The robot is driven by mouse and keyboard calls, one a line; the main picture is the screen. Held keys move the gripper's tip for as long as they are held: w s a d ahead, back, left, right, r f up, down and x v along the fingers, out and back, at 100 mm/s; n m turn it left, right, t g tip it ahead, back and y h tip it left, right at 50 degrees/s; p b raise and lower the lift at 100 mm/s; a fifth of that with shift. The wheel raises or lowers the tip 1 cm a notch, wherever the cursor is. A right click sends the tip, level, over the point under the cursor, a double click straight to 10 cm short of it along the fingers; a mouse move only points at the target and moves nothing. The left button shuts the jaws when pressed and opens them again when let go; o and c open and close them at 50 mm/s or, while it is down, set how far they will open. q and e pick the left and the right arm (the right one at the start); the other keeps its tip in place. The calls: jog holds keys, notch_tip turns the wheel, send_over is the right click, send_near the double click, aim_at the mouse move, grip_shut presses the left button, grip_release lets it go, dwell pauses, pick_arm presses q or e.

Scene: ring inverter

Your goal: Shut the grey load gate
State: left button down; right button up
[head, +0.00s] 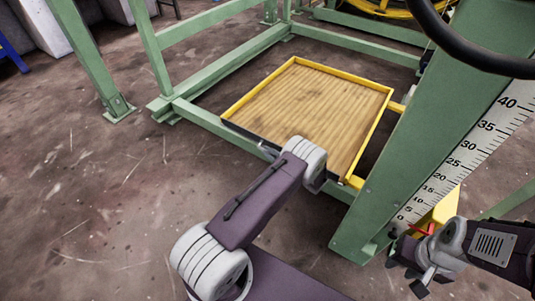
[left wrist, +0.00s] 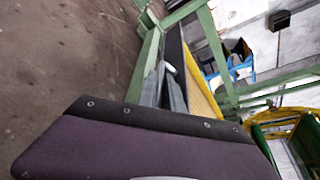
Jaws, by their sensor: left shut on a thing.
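The load gate shows as a dark grey strip (head: 243,133) along the near edge of a wooden platform (head: 310,100) with a yellow rim. My forearm hides its middle, and I cannot tell its exact angle. In the left wrist view the dark gate (left wrist: 174,48) runs beside the yellow-edged platform. My left gripper (left wrist: 171,78) is shut at a pale rounded piece by the gate; it is mostly hidden by my arm in the head view. My right gripper (head: 412,266) is at the lower right, beside the green post; its jaw opening is unclear.
A green frame surrounds the platform, with a beam (head: 225,127) along its near side. A wide green post (head: 405,150) with a number scale (head: 465,160) stands at right. A black cable (head: 465,50) crosses the upper right. Concrete floor (head: 80,200) is clear at left.

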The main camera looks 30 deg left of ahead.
pick_arm(q)
jog(key=shift+w+r+m+g, duration=0.4)
jog(key=shift+m+g, duration=0.1)
jog(key=shift+m, duration=0.2)
jog(key=shift+w, duration=0.1)
jog(key=c, duration=1.8)
grip_release()
jog(key=shift+o, duration=0.2)
jog(key=shift+d, duration=0.15)
jog(key=p+v, duration=0.4)
jog(key=v, duration=0.5)
jog(key=shift+r, duration=0.1)
